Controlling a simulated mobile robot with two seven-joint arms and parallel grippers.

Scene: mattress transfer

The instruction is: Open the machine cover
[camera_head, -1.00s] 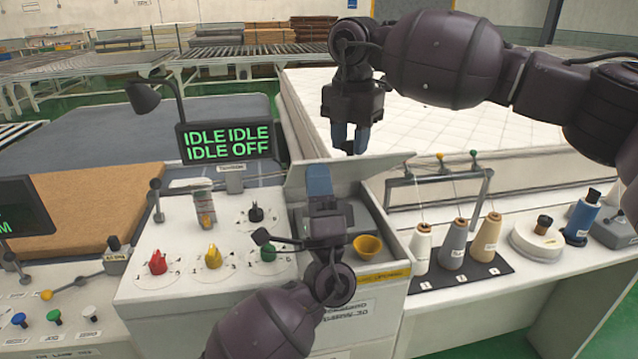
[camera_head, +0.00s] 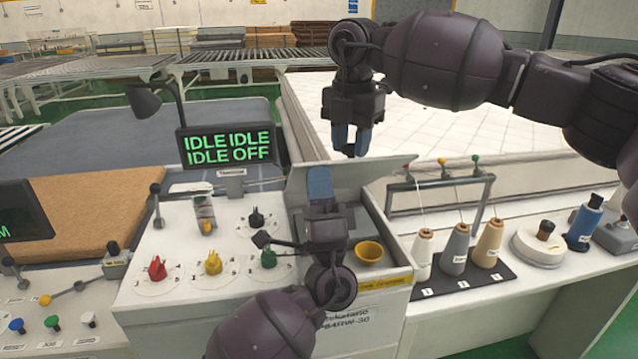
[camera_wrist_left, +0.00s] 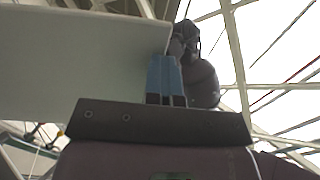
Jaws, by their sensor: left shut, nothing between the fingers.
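The machine cover (camera_head: 365,172) is a light grey panel raised at a tilt over an open bay in the white machine housing (camera_head: 378,310). A yellow cup (camera_head: 369,252) sits in the bay. My left gripper (camera_head: 320,172) is shut and empty, pointing up in front of the cover's left part. In the left wrist view, its blue fingers (camera_wrist_left: 164,76) are beside the edge of the pale cover panel (camera_wrist_left: 80,65); I cannot tell whether they touch. My right gripper (camera_head: 352,142) hangs above the cover, its blue fingers pointing down with a gap between them.
A display (camera_head: 226,144) reads IDLE and OFF behind red, yellow and green knobs (camera_head: 213,263). Thread cones (camera_head: 456,248) and a thread rack (camera_head: 440,183) stand to the right. A white mattress (camera_head: 430,115) lies behind.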

